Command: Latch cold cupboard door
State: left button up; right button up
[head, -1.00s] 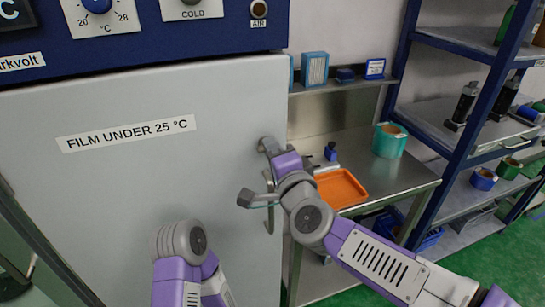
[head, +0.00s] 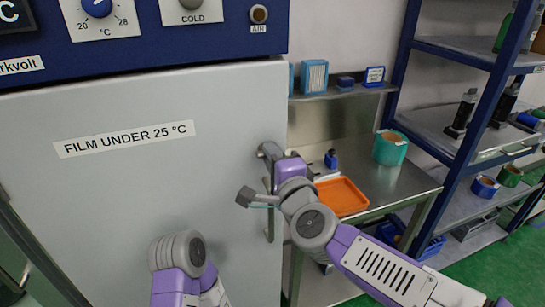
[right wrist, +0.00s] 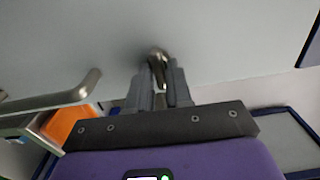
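The cold cupboard door (head: 110,210) is a pale grey panel labelled "FILM UNDER 25 °C" and looks flush under the blue control panel. A metal latch (head: 268,150) sits near its right edge, above a vertical bar handle (head: 268,222). My right gripper is at the latch, its fingers mostly hidden behind my wrist in the head view. In the right wrist view, the right gripper (right wrist: 160,82) has its fingers close on both sides of the latch (right wrist: 158,58), and the bar handle (right wrist: 75,97) is to the left. My left arm is low before the door; its gripper is not visible.
A steel bench (head: 405,182) right of the cupboard holds an orange tray (head: 342,197) and a teal tub (head: 390,148). A blue-framed shelf rack (head: 462,135) stands further right. The green floor (head: 485,262) shows at lower right.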

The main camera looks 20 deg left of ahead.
jog(key=shift+o, duration=1.3)
jog(key=v, duration=0.7)
jog(key=shift+s+d, duration=0.2)
jog(key=shift+s, duration=0.05)
jog(key=shift+w+f, duration=0.1)
